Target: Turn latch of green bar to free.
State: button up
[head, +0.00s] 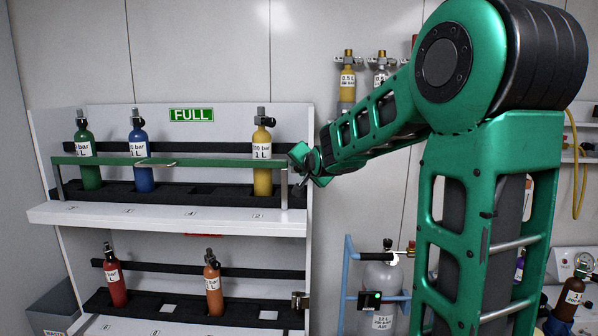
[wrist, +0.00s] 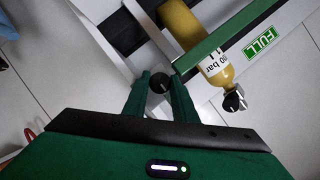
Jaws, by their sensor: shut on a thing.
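The green bar (head: 215,161) runs level across the front of the upper shelf, before the green, blue and yellow cylinders. It also shows in the wrist view (wrist: 228,33), beside the yellow cylinder. The latch (wrist: 158,84) appears as a dark round knob by the bar's near end, between my gripper's fingers. My gripper (wrist: 161,80) is shut on this latch; in the head view my gripper (head: 303,165) is at the bar's right end and hides the latch there. I cannot tell the latch's turn position.
The upper shelf holds a green cylinder (head: 86,175), a blue cylinder (head: 142,179) and a yellow cylinder (head: 262,178). The lower shelf holds a red cylinder (head: 115,283) and an orange cylinder (head: 213,290). A blue-framed cart (head: 348,275) stands right of the rack.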

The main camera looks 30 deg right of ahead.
jog(key=shift+d+r, duration=0.15)
jog(key=o, duration=1)
jog(key=shift+s, duration=0.1)
jog(key=shift+o, duration=0.2)
jog(key=v, duration=1)
jog(key=shift+s, duration=0.3)
